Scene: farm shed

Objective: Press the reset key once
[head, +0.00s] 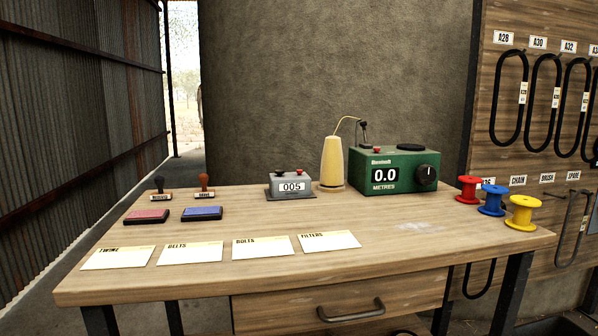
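No label reading "reset" can be made out on either device. My gripper is not in view.
A yellow thread cone (332,163) stands between the two devices, its thread running to a guide. Red, blue and yellow spools (523,214) are at right. Stamps, ink pads (147,216) and several labelled cards (190,253) lie left and front. The front right tabletop is clear.

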